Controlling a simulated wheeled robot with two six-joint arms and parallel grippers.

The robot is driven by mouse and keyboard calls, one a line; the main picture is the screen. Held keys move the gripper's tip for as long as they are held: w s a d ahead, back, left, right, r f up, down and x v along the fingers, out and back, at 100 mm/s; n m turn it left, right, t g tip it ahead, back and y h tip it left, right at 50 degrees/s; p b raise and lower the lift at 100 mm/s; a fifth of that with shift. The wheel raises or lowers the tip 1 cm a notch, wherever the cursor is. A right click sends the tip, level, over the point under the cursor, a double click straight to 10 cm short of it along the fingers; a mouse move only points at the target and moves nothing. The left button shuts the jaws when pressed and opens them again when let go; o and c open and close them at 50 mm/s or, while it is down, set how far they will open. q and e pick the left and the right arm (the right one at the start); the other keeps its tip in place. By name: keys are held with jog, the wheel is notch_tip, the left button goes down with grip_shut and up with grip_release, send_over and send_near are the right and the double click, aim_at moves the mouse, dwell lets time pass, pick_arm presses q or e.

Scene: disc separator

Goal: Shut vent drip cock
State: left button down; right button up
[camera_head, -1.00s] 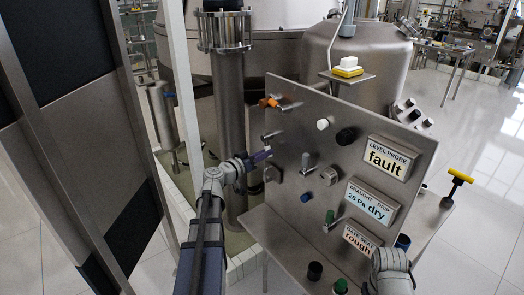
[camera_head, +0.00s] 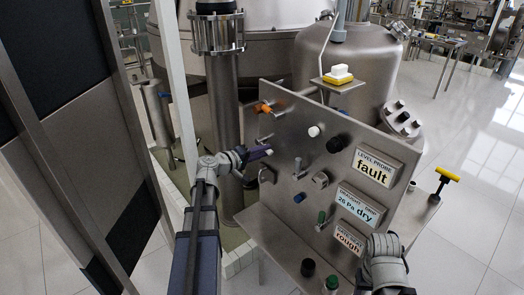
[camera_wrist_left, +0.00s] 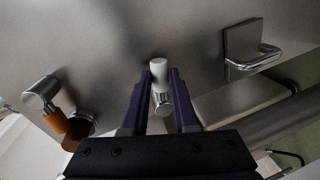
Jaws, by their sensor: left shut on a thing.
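My left gripper (camera_head: 264,152) is at the left part of the upright steel panel (camera_head: 285,105). In the left wrist view my left gripper (camera_wrist_left: 160,82) is shut on a small cock lever with a pale grey tip (camera_wrist_left: 159,68), its fingers on either side. The lever's metal body (camera_wrist_left: 161,104) shows between the fingers. In the head view the fingers partly hide this spot. No label naming the vent drip cock is readable. My right arm comes in at the bottom right; its gripper is not visible.
An orange-handled valve (camera_wrist_left: 60,118) is left of the fingers, also at the panel's upper left (camera_head: 264,107). A bent metal handle (camera_wrist_left: 254,60) is to their right. Knobs and labels reading fault (camera_head: 371,170), dry and rough fill the panel's right. A steel column (camera_head: 229,130) stands behind.

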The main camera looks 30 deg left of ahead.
pick_arm(q)
jog(key=shift+r+n+h+p, duration=0.3)
jog(key=shift+r+n+p, duration=0.25)
jog(key=shift+n, duration=0.45)
jog(key=shift+r, duration=0.1)
jog(key=c, duration=0.7)
grip_release()
jog(key=shift+s, duration=0.1)
jog(key=p+v, duration=0.1)
jog(key=v, duration=0.6)
jog(key=shift+s+a+r, duration=0.1)
jog(key=shift+s+a, duration=0.1)
jog(key=shift+s, duration=0.05)
